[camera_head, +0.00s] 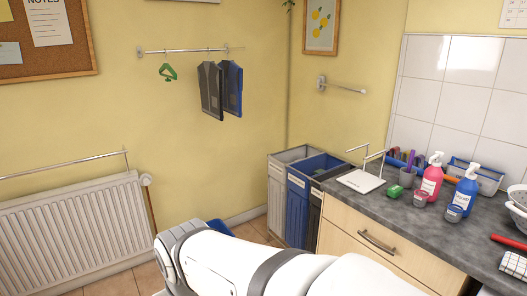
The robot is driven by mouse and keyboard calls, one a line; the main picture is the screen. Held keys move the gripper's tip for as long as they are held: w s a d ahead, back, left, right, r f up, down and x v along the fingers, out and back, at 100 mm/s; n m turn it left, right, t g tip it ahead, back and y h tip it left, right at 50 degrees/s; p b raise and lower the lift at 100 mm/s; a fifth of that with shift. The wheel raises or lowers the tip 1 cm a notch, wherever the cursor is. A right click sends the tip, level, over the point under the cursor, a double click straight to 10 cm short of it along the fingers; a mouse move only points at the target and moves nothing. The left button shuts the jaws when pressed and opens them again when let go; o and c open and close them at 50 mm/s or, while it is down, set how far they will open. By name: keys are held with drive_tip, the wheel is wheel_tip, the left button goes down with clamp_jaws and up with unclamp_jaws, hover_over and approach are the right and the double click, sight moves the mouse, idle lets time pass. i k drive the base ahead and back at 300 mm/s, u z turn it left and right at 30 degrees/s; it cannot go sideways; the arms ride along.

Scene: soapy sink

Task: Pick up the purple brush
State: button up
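A small purple upright shape (410,158) shows at the back of the grey counter (380,212), near the tiled wall. It stands in a tight cluster with blue and reddish items, and it is too small to tell for sure whether it is the purple brush. My white arm crosses the bottom middle of the view. My gripper is not in view, so its state and its distance from the purple shape do not show.
Bins (299,211) stand left of the counter, and a radiator (75,238) is far left.

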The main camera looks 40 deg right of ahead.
sight(413, 152)
drive_tip(key=u, duration=0.05)
drive_tip(key=i, duration=1.35)
drive_tip(key=z, duration=3.7)
drive_tip(key=i, duration=1)
